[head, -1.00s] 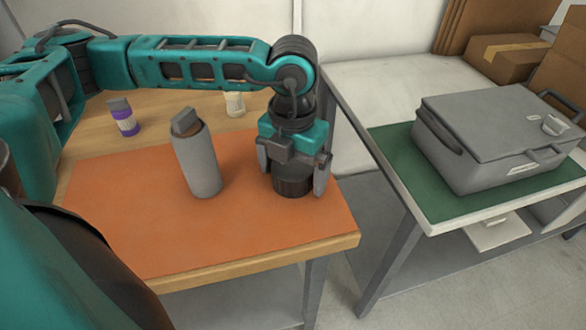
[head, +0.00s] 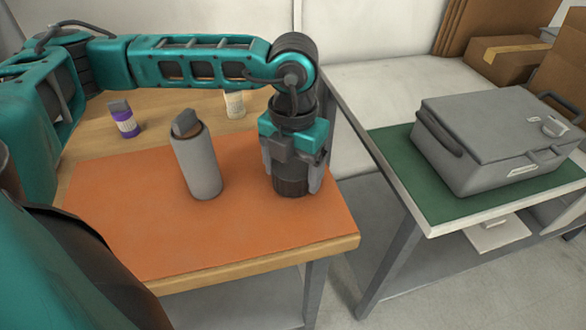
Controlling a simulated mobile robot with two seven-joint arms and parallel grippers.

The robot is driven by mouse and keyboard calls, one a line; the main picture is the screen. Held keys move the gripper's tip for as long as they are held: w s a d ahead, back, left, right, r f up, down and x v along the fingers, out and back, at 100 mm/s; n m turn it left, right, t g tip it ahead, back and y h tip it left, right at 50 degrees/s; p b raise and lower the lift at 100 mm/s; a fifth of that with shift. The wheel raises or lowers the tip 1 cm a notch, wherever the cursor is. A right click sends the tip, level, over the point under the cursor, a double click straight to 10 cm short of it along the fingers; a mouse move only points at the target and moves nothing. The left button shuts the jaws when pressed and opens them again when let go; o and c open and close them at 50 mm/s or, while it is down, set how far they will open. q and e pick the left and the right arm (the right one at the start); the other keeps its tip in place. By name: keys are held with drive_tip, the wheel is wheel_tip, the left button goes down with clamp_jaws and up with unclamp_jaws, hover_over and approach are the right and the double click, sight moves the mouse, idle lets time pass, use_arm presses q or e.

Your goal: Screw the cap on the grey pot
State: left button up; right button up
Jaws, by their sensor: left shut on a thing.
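A tall grey cylinder (head: 197,165), seemingly the grey pot, stands upright on the orange mat (head: 130,220). A small grey block (head: 186,122) sits tilted at its dark-rimmed top. My left gripper (head: 291,178) points straight down to the right of it, near the mat's right side. Its fingers are shut on a dark brown ribbed cylinder, seemingly the cap (head: 291,187), which is at mat level. The gripper hides its top, and I cannot tell whether anything lies under it. My right gripper is not in view.
A purple and white bottle (head: 125,122) and a small cream jar (head: 235,104) stand at the back of the wooden table. A grey case (head: 495,140) lies on a green mat (head: 440,205) on the right-hand table. The mat's front is clear.

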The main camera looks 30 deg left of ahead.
use_arm(q)
wheel_tip(320, 180, up, 20)
drive_tip(key=p, duration=0.2)
drive_tip(key=shift+f, duration=0.25)
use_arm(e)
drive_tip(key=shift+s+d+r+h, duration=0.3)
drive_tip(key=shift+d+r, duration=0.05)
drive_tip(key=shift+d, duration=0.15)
use_arm(q)
drive_tip(key=m, duration=1.7)
hover_over(296, 163)
drive_tip(key=w+d, duration=0.2)
wheel_tip(296, 163, down, 7)
drive_tip(key=f+m, duration=0.2)
drive_tip(key=m, duration=0.3)
drive_tip(key=w+d+f+m, duration=0.1)
drive_tip(key=f+m, duration=0.1)
drive_tip(key=m, duration=0.3)
drive_tip(key=f+m, duration=0.2)
drive_tip(key=m, duration=0.3)
drive_tip(key=shift+w+d+f, duration=0.2)
drive_tip(key=shift+f, duration=0.2)
drive_tip(key=m, duration=0.1)
drive_tip(key=f+m, duration=0.1)
drive_tip(key=m, duration=0.1)
drive_tip(key=f+m, duration=0.1)
drive_tip(key=m, duration=0.1)
drive_tip(key=shift+d, duration=0.25)
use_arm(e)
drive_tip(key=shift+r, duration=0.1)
